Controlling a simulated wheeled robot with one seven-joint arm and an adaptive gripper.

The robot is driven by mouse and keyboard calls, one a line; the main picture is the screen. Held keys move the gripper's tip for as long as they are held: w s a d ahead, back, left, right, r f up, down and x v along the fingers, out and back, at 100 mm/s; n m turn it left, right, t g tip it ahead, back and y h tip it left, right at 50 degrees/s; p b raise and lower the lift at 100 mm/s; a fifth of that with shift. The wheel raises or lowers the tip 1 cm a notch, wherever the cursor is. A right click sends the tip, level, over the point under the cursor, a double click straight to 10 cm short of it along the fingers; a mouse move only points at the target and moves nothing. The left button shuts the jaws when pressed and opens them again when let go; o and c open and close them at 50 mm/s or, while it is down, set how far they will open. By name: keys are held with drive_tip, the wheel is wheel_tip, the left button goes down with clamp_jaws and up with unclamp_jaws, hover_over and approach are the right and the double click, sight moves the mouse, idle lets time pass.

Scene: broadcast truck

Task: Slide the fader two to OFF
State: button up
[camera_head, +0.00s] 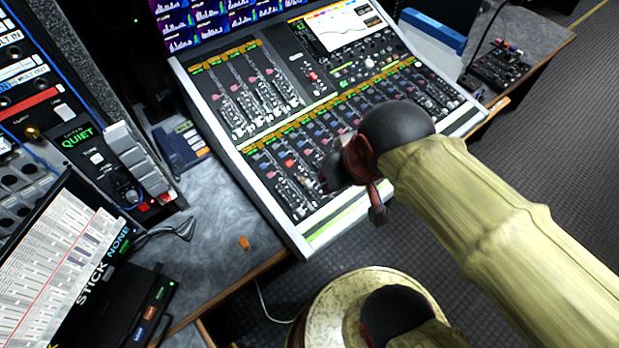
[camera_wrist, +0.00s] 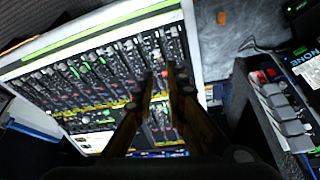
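The mixing console (camera_head: 330,215) is a light-framed sloping desk with several rows of channel strips. Its lower fader bank (camera_head: 283,172) shows slim faders with pale caps, and a shorter upper bank (camera_head: 250,88) sits at the left. The labels are too small to read, so I cannot tell which fader is number two. My gripper (camera_head: 350,172) is over the lower bank, hiding some strips. In the wrist view, my gripper (camera_wrist: 161,75) has a narrow gap between its fingertips over the console (camera_wrist: 85,75), with nothing clearly held. Contact with a fader cannot be told.
A rack with a QUIET panel (camera_head: 78,138) and a black box with papers (camera_head: 62,250) stand left of the console. A small orange object (camera_head: 244,243) lies on the grey desk (camera_head: 215,215). A round stool (camera_head: 335,300) stands below the desk edge.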

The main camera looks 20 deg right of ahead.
drive_tip(key=shift+o, duration=0.7)
drive_tip(key=shift+w+g+p, duration=0.3)
drive_tip(key=shift+g+p, duration=0.4)
drive_tip(key=shift+p, duration=0.45)
drive_tip(key=shift+o, duration=1.2)
drive_tip(key=w+f+g+p, duration=0.3)
drive_tip(key=w+f+p, duration=0.1)
drive_tip(key=p, duration=0.4)
drive_tip(key=shift+w+d+f+g, duration=0.35)
drive_tip(key=shift+w+f+g, duration=0.05)
drive_tip(key=shift+f, duration=0.05)
drive_tip(key=n+p, duration=0.3)
drive_tip(key=p, duration=0.1)
hover_over(310, 184)
wheel_tip(310, 184, down, 11)
drive_tip(key=shift+s+r, duration=0.1)
drive_tip(key=shift+r, duration=0.05)
wheel_tip(310, 184, down, 8)
drive_tip(key=shift+r+b, duration=0.2)
drive_tip(key=shift+b, duration=0.35)
drive_tip(key=c, duration=0.4)
drive_tip(key=c, duration=0.3)
